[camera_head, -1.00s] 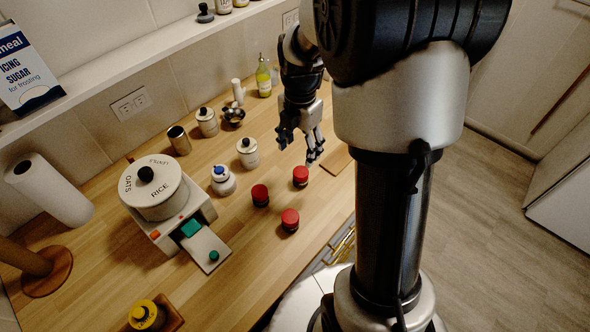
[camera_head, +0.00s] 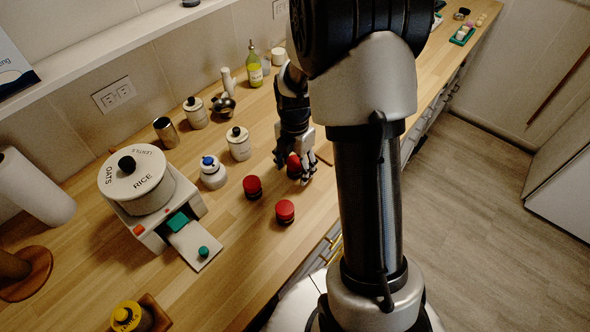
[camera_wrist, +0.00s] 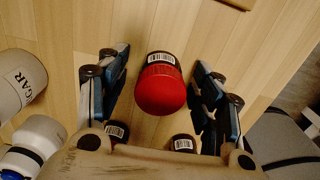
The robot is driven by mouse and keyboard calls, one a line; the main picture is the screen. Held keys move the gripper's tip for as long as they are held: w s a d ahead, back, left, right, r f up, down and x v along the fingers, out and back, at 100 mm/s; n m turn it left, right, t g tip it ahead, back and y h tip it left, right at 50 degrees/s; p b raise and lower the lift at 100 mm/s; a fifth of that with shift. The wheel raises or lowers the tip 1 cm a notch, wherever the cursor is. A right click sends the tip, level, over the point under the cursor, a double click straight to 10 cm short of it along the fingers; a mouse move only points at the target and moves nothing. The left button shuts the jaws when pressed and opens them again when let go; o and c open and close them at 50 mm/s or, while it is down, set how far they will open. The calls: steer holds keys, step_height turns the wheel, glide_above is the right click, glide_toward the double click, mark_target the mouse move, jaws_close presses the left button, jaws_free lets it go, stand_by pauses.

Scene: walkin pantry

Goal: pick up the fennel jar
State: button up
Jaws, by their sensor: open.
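Several small jars are here; three of them have red lids, and I cannot read which one is fennel. One red-lidded jar (camera_wrist: 160,88) stands between the two fingers of my gripper (camera_wrist: 161,58) in the wrist view, with a gap on each side. It also shows in the head view (camera_head: 293,163), partly hidden by the fingers. My gripper (camera_head: 292,174) points down and is open around this jar.
White canisters (camera_head: 238,144), a blue-topped bottle (camera_head: 213,173) and a dispenser with a round lidded pot (camera_head: 135,182) stand to the left. A green bottle (camera_head: 254,66) is behind. A wooden board lies close right of my gripper. The front counter is mostly clear.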

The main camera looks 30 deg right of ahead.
steer(key=shift+c, duration=0.5)
steer(key=c, duration=0.9)
steer(key=shift+r, duration=0.1)
